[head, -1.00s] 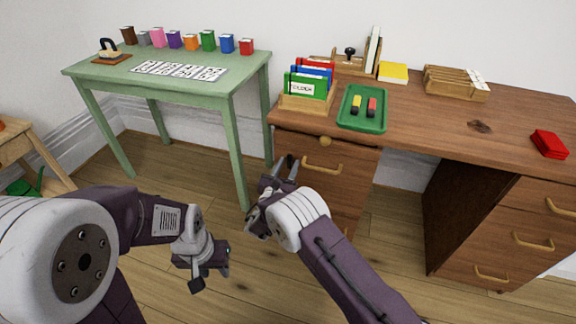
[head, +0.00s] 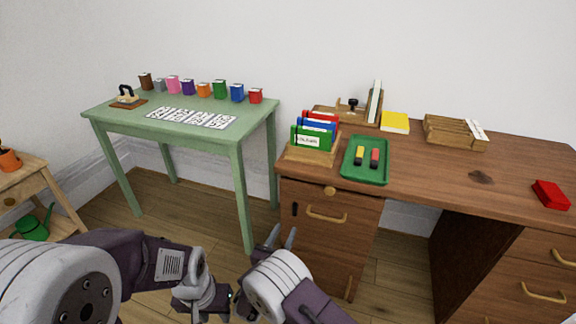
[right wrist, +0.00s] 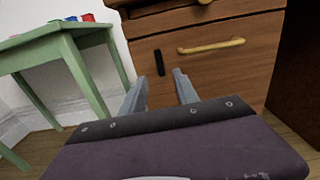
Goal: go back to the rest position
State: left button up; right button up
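My right gripper (head: 281,238) is in front of the wooden desk's drawer cabinet, low in the head view. In the right wrist view its two grey fingers (right wrist: 160,92) stand apart with nothing between them, so it is open and empty. My left gripper (head: 207,306) is at the bottom of the head view, left of the right one. Its fingers are mostly cut off by the picture edge, so its opening cannot be told.
The brown desk (head: 420,185) carries a green tray (head: 350,174), a card box (head: 300,155) and a red item (head: 551,195). The green table (head: 135,120) holds several coloured blocks and a card sheet. A wooden stand (head: 30,180) is at left. Floor is clear between table and desk.

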jog(key=s+d+m+g+h, duration=0.3)
jog(key=d+m+g, duration=0.2)
jog(key=d, duration=0.5)
jog(key=s+d+m+g+h, duration=0.2)
jog(key=s+d+m+g, duration=0.3)
jog(key=d, duration=0.5)
jog(key=s+d+m+g+y, duration=0.4)
jog(key=s+m+g+y, duration=0.3)
jog(key=s+m, duration=0.7)
jog(key=s+a+r+m+y, duration=0.1)
jog(key=s+a+m+y, duration=0.25)
jog(key=m, duration=0.45)
notch_tip(320, 180, up, 34)
jog(key=t+p, duration=0.1)
jog(key=p, duration=3.2)
jog(key=shift+s+a+f+m, duration=0.15)
jog(key=shift+s+f+m, duration=0.1)
jog(key=shift+m, duration=0.15)
jog(key=shift+c, duration=0.5)
